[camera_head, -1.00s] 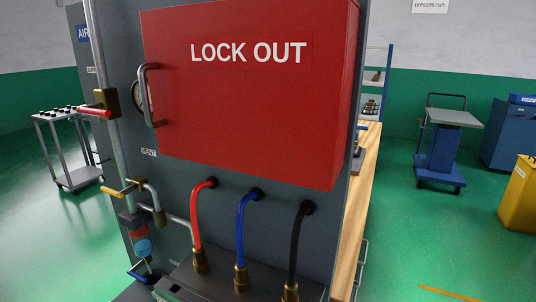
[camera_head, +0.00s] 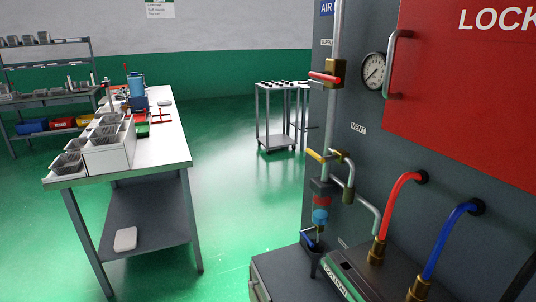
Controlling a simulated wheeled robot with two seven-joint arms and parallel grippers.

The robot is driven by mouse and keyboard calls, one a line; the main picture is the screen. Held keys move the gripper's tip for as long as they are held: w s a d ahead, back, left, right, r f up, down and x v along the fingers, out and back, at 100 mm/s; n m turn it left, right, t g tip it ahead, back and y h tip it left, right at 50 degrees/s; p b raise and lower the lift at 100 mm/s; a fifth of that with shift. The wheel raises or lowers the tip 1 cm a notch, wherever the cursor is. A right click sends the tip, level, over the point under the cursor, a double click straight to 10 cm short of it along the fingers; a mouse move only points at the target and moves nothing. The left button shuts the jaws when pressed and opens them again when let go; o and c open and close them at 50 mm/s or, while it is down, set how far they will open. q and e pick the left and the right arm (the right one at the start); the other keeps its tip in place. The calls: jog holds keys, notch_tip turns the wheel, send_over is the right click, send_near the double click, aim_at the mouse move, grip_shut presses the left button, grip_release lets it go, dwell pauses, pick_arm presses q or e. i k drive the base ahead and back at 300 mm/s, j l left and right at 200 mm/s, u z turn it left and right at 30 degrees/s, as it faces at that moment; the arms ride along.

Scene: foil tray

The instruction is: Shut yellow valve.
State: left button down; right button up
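The yellow valve handle (camera_head: 316,155) is a short lever on the pipework of the grey panel, below and left of the VENT label. It sticks out to the left, roughly level, from a brass fitting beside the vertical pipe. A bent branch pipe (camera_head: 348,170) runs from it to the right and down. A red-handled valve (camera_head: 325,77) sits higher on the same pipe. Neither of my grippers is in the head view.
The red LOCK OUT box (camera_head: 460,100) and a pressure gauge (camera_head: 373,70) are at the right. Red (camera_head: 397,200) and blue (camera_head: 447,235) hoses curve out below. A white-topped workbench (camera_head: 165,140) stands left. Green floor between bench and panel is open.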

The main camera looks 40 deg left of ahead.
aim_at(315, 155)
jog(key=u, duration=0.85)
